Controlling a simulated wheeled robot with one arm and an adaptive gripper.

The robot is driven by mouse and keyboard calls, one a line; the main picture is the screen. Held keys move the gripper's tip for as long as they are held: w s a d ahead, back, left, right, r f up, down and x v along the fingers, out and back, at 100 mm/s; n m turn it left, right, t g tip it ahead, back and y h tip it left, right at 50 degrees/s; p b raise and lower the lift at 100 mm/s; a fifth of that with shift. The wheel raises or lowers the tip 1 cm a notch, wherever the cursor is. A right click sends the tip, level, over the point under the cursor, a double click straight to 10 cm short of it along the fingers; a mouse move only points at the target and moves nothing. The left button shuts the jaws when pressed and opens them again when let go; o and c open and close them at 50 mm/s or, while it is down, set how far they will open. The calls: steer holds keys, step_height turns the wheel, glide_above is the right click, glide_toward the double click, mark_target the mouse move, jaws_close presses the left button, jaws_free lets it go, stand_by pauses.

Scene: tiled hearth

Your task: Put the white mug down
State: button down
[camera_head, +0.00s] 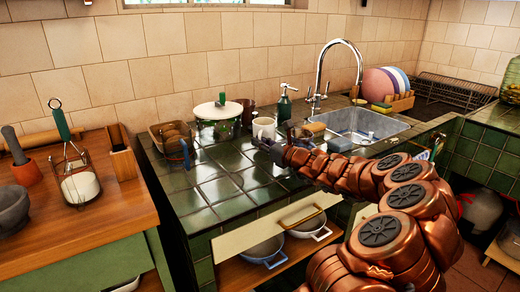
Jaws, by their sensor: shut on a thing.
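The white mug (264,128) is at the back middle of the green tiled counter (215,190), just beyond my gripper. My gripper (270,143) is at the mug's near side, at the end of my copper-coloured arm, which reaches in from the right. It is shut on the mug, and its fingers are small and partly hidden. The mug looks upright. I cannot tell whether its base touches the tiles.
A lidded pot (217,118) and a basket (171,138) stand left of the mug. A soap bottle (284,105) is behind it, and the sink (358,125) is to the right. The front left tiles are clear.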

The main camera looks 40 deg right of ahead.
steer(key=shift+f, duration=0.85)
steer(key=shift+f, duration=0.15)
steer(key=c, duration=1.2)
jaws_free()
steer(key=shift+c, duration=0.2)
steer(key=shift+s, duration=0.1)
